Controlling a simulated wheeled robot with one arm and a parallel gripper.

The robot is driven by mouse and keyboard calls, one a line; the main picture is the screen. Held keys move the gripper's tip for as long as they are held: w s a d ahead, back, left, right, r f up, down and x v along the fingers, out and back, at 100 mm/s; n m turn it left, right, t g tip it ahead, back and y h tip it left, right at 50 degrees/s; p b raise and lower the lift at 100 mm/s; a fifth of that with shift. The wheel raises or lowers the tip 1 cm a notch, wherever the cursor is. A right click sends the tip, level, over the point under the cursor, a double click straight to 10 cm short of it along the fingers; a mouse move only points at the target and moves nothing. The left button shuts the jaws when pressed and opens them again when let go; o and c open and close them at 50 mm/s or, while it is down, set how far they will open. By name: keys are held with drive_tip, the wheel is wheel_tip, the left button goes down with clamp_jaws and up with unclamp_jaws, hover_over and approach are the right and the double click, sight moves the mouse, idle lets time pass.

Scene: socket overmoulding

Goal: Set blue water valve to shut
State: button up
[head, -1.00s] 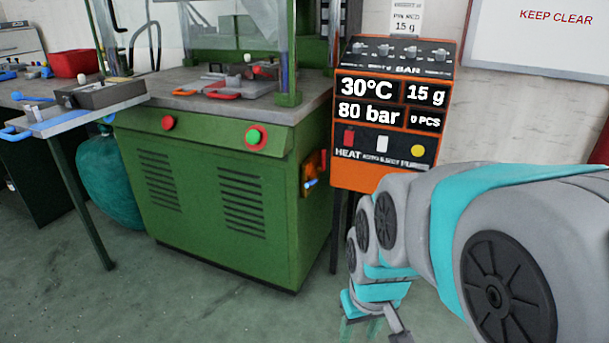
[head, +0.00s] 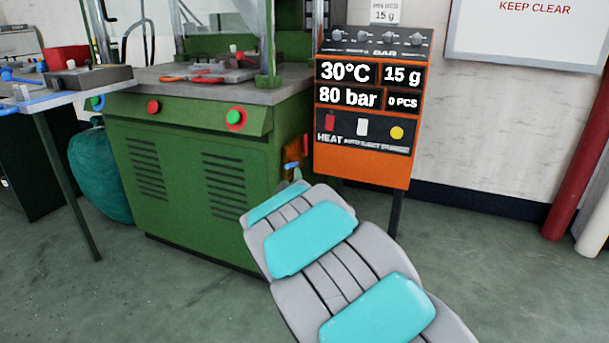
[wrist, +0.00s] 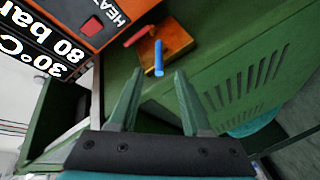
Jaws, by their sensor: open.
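The blue water valve (head: 291,165) is a small blue lever on the right side of the green machine (head: 190,175), mounted by an orange-brown plate with a red lever (head: 305,145) above it. In the wrist view the blue lever (wrist: 158,58) stands out from the orange plate (wrist: 172,45), ahead of my fingertips, and the red lever (wrist: 140,36) lies beside it. My gripper (wrist: 157,78) is open and empty, its two green-grey fingers pointing at the blue lever. I cannot tell whether the fingertips touch it.
The orange control box (head: 362,165) stands on legs just right of the valves. A side table (head: 60,100) and a teal sack (head: 98,180) are on the left. Red and white pipes stand at the far right. The floor (head: 480,260) at right is clear.

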sight(289, 167)
drive_tip(key=shift+n+t, duration=0.3)
drive_tip(key=shift+t, duration=0.1)
drive_tip(key=shift+w+a, duration=0.25)
drive_tip(key=shift+w, duration=1.1)
drive_tip(key=shift+w+a, duration=0.2)
drive_tip(key=shift+w, duration=1.15)
drive_tip(key=shift+w+a, duration=0.25)
drive_tip(key=shift+w, duration=1.1)
clamp_jaws()
